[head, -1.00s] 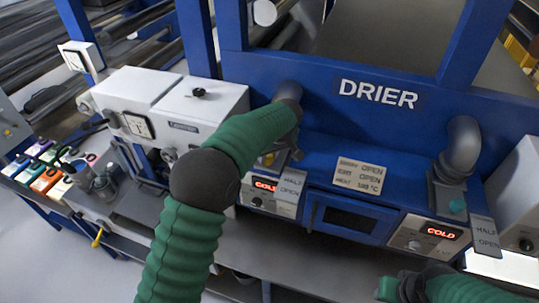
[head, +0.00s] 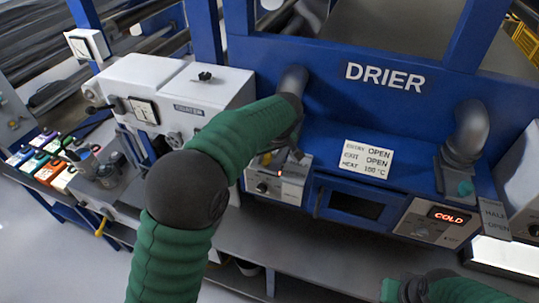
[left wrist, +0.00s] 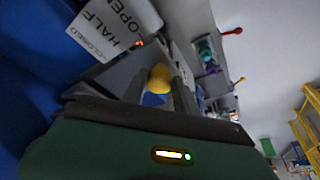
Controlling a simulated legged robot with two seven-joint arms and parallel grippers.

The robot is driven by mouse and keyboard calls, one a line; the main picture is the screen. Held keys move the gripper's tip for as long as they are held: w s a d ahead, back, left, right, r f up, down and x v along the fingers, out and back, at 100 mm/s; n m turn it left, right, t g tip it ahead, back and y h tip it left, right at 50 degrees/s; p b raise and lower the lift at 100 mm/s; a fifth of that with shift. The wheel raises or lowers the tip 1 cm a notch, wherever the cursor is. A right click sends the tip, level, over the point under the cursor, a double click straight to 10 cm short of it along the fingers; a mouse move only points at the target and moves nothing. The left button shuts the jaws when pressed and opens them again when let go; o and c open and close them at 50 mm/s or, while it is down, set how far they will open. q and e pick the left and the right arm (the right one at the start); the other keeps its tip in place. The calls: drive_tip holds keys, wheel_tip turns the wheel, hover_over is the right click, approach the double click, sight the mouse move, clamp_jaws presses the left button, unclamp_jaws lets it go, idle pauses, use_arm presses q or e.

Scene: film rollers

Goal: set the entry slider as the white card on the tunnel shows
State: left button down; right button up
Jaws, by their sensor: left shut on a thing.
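The white card (head: 367,159) on the blue drier tunnel reads ENTRY OPEN, EXIT OPEN, HEAT 100 °C. My left gripper (left wrist: 161,88) is shut on the yellow knob (left wrist: 159,77) of the entry slider in the left wrist view. The entry scale plate (left wrist: 101,30), marked CLOSED, HALF and OPEN, lies up and left of the knob. In the head view my left forearm and wrist cover most of the slider, so I cannot tell its exact setting. My right gripper (head: 402,290) is at the bottom edge, partly cut off; its fingers do not show clearly.
The exit slider has a teal knob (head: 465,188) beside its HALF and OPEN plate (head: 495,218). The exit heat display (head: 448,217) reads COLD. A white cabinet (head: 180,85) stands to the left.

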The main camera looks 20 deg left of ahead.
use_arm(q)
drive_tip(key=c, duration=1.1)
unclamp_jaws()
drive_tip(key=shift+s+a+f, duration=0.1)
drive_tip(key=shift+s+f, duration=0.15)
drive_tip(key=shift+f, duration=0.05)
drive_tip(key=shift+o, duration=0.8)
drive_tip(key=shift+a, duration=0.15)
drive_tip(key=shift+w+a, duration=0.2)
drive_tip(key=shift+a, duration=0.05)
drive_tip(key=b+v, duration=0.3)
drive_tip(key=v, duration=1.3)
drive_tip(key=shift+r, duration=0.35)
use_arm(e)
drive_tip(key=f, duration=0.3)
drive_tip(key=shift+a, duration=0.3)
